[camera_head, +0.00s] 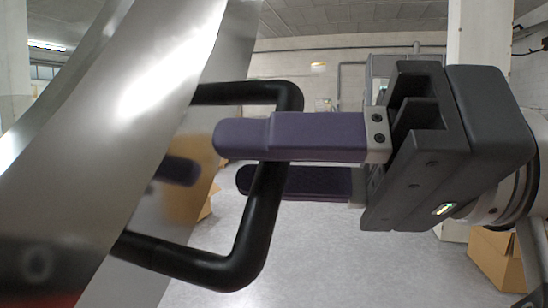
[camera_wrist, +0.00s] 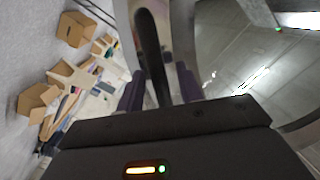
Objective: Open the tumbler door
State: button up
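The tumbler door shows in the head view as a shiny steel panel (camera_head: 120,95) that fills the left side and is seen at a slant. A black bar handle (camera_head: 256,225) stands out from it as a bent loop. My gripper (camera_head: 232,160) comes from the right, with one purple finger on the near side of the handle's bar and one on the far side. In the wrist view the handle (camera_wrist: 152,45) runs between the two fingers (camera_wrist: 158,88). I cannot tell whether both fingers press on it. The door's latch and far edge are hidden.
Open cardboard boxes stand on the grey floor, one at the lower right (camera_head: 497,258) and several in the wrist view (camera_wrist: 75,28). A white pillar (camera_head: 480,35) rises at the back right. The floor beyond the handle (camera_head: 350,255) looks clear.

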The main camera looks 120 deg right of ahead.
jog(key=p+v, duration=0.1)
jog(key=v, duration=0.6)
jog(key=shift+s+a, duration=0.2)
jog(key=shift+s, duration=0.1)
